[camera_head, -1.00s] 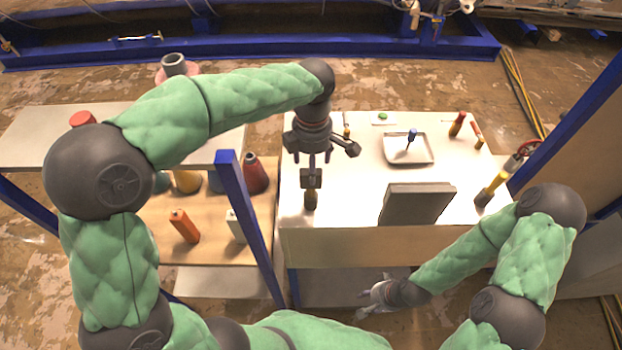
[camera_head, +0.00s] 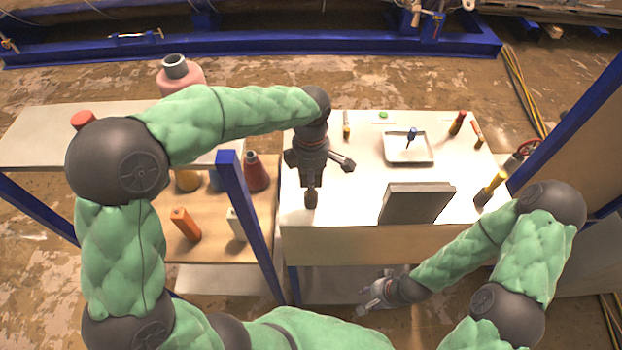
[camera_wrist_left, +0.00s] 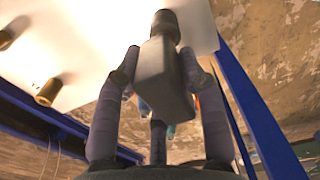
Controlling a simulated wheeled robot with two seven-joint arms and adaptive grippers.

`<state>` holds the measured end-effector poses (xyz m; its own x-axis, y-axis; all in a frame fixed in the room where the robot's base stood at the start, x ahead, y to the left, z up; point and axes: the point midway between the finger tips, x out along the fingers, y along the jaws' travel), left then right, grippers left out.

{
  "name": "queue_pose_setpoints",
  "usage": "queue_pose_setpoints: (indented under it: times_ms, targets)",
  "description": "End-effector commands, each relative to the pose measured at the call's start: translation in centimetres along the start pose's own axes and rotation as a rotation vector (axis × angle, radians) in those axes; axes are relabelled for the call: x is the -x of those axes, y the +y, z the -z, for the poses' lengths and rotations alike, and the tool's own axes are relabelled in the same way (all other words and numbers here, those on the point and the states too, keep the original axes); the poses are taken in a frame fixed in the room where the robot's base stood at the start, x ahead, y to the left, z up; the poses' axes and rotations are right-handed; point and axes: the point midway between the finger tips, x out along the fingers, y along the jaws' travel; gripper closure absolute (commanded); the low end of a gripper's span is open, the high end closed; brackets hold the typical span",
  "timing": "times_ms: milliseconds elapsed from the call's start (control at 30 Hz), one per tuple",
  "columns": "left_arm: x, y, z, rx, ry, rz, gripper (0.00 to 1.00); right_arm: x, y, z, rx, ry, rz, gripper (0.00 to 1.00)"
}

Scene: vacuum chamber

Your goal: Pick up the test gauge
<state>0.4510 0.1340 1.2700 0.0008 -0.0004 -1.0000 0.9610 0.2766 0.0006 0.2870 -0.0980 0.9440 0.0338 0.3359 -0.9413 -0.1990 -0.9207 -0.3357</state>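The test gauge, which I take to be the dark grey box with a round knob (camera_wrist_left: 165,80), stands at the left front of the white table. In the head view its lower part (camera_head: 311,199) shows under my left gripper (camera_head: 311,180). In the left wrist view my left gripper (camera_wrist_left: 161,58) has one finger on each side of the box, with a narrow gap at the left finger. Its fingertips are largely hidden in the head view. My right gripper (camera_head: 366,300) is low in front of the table, empty, its fingers apart.
A blue post (camera_head: 245,215) stands close left of the table, before a wooden shelf with bottles.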

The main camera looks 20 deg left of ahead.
Motion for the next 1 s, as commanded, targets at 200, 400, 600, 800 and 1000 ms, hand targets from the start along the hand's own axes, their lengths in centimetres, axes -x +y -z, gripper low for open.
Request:
queue_pose_setpoints:
  times_ms: [200,400,600,800,1000]
  targets:
    - [0.0,0.0,0.0,0.0,0.0,0.001,0.98,0.0,0.0,0.0,0.0,0.0,0.0,0.6]
    - [0.4,0.0,0.0,0.0,-0.001,-0.001,0.98,0.0,0.0,0.0,0.0,0.0,0.0,0.6]
    - [3.4,0.1,-0.1,0.0,-0.003,-0.006,0.98,-0.3,0.1,0.0,0.0,0.0,0.0,0.6]
    - [7.1,0.1,-0.1,-0.001,-0.002,-0.003,0.98,-0.4,0.2,0.0,0.0,0.0,0.0,0.6]
    - [9.4,0.0,-0.1,-0.001,0.0,-0.001,0.98,-0.5,0.2,0.0,0.0,0.0,0.0,0.6]
